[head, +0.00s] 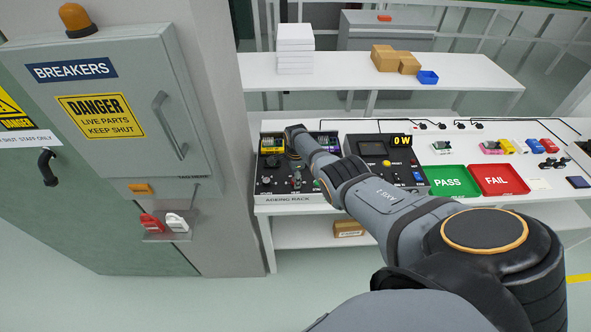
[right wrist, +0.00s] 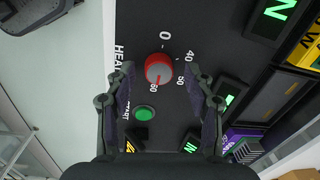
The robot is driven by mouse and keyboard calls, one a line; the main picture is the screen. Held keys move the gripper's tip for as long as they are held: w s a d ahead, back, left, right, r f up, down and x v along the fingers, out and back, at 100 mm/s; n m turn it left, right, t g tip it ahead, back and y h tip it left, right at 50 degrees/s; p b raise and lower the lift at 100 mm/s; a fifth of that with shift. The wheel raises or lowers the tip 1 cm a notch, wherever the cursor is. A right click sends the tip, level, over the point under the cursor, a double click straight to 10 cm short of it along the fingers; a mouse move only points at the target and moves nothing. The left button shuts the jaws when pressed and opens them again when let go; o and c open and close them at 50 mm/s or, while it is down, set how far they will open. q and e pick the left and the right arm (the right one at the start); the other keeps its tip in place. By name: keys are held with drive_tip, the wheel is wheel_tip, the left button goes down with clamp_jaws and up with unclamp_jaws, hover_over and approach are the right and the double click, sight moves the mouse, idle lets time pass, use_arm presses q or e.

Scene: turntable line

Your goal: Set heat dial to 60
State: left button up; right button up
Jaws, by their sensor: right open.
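The heat dial (right wrist: 158,68) is a round red knob with a greyish face on a dark panel in the right wrist view. White figures stand around it, 0 above, 40 and 50 to the right, and 60 just below. I cannot make out a pointer mark clearly. My right gripper (right wrist: 161,72) is open, with one finger on each side of the dial and gaps showing between. In the head view my right arm reaches over the aging rack (head: 290,198), and the red dial cannot be made out there. My left gripper is not in view.
A green start button (right wrist: 145,113) sits just below the dial, between the fingers. Lit green displays (right wrist: 276,10) lie to the right. In the head view, a dark 0 W unit (head: 372,148) stands beside the rack, and a breaker cabinet (head: 120,95) stands left.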

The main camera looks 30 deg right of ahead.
wheel_tip(320, 180, up, 12)
drive_tip(key=shift+s+f, duration=0.2)
drive_tip(key=shift+s, duration=0.15)
drive_tip(key=shift+a, duration=0.1)
